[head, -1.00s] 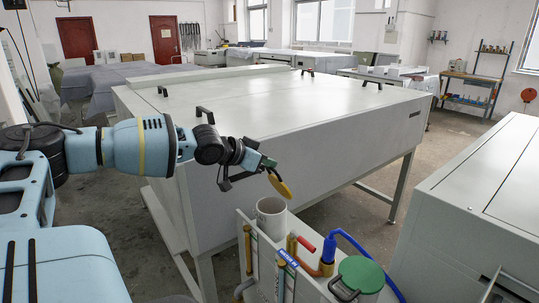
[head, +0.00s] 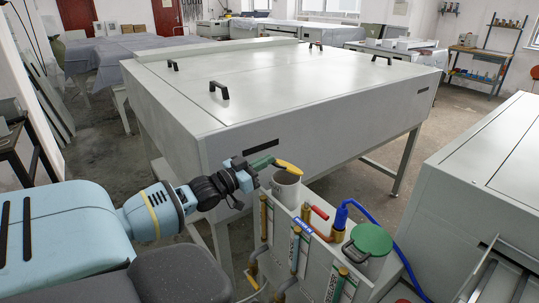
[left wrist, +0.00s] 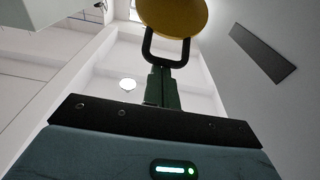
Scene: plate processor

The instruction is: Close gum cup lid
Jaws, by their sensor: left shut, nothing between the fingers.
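The gum cup (head: 286,189) is a pale, open-topped cup at the left end of the white side panel in the head view. A yellow lid (head: 289,167) is at its rim, tilted; I cannot tell whether it touches the rim. My left gripper (head: 268,161) comes in from the left beside the lid, with its fingers shut. In the left wrist view the yellow lid (left wrist: 173,16) is beyond the shut fingertips, with a black loop handle (left wrist: 149,46) at the fingertips. Whether the fingers touch the handle is unclear. My right gripper is not in view.
A green lid (head: 371,239) covers a second container to the right. Red-handled and blue fittings (head: 340,216) with a blue hose stand between them. A large pale machine (head: 260,95) stands behind. Another grey machine (head: 480,190) is at the right.

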